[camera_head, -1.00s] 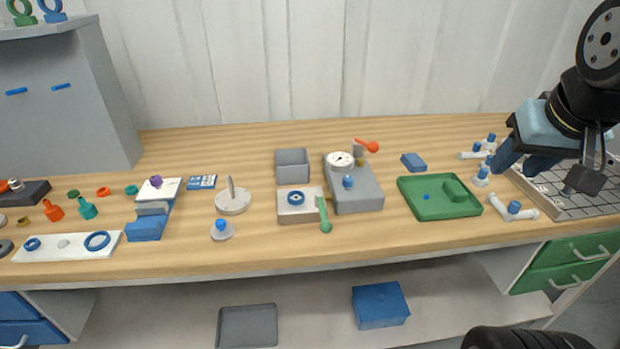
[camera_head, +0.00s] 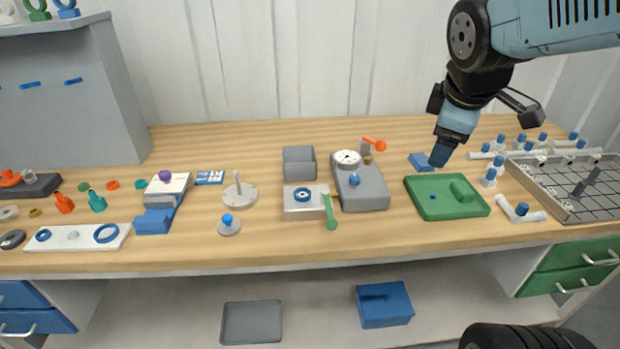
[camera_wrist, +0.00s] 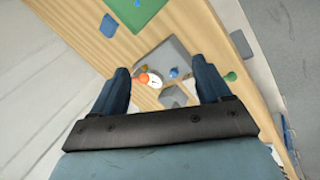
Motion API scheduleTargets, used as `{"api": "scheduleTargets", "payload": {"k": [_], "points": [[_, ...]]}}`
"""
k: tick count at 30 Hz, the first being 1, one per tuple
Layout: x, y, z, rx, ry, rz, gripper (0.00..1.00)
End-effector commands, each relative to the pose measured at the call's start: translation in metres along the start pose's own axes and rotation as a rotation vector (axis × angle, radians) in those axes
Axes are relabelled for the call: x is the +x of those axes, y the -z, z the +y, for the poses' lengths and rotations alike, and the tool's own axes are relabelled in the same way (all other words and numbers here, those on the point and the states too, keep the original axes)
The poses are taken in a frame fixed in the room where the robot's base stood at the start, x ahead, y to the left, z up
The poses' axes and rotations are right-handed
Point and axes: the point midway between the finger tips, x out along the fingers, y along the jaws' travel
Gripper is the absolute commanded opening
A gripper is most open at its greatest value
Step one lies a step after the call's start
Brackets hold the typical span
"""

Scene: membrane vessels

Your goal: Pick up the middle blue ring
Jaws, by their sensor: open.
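Blue rings show in the head view. One ring (camera_head: 302,195) lies on a pale grey block (camera_head: 297,211) near the bench's middle. A small ring (camera_head: 44,235) and a larger ring (camera_head: 106,233) lie at opposite ends of a white plate (camera_head: 85,243) at the left, with a pale round piece between them. A blue ring (camera_head: 66,6) also stands on the high shelf at top left. My gripper (camera_head: 438,157) is open and empty, above the bench behind the green tray. In the wrist view my gripper (camera_wrist: 165,74) shows both fingers apart; no ring can be made out there.
A grey gauge unit (camera_head: 368,193) with a dial and orange-handled valve stands right of the ring block; a green lever (camera_head: 331,212) lies along the block's right side. A grey box (camera_head: 299,163) stands behind it.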

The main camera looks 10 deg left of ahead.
Motion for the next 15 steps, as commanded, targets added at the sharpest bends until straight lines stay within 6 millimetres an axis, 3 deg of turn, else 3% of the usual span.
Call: {"api": "scheduleTargets", "payload": {"k": [8,15], "points": [[0.039,0.077,-0.004,-0.782,0.020,0.035,0.77],[0.068,0.144,-0.025,-1.449,0.007,0.122,0.77]]}}
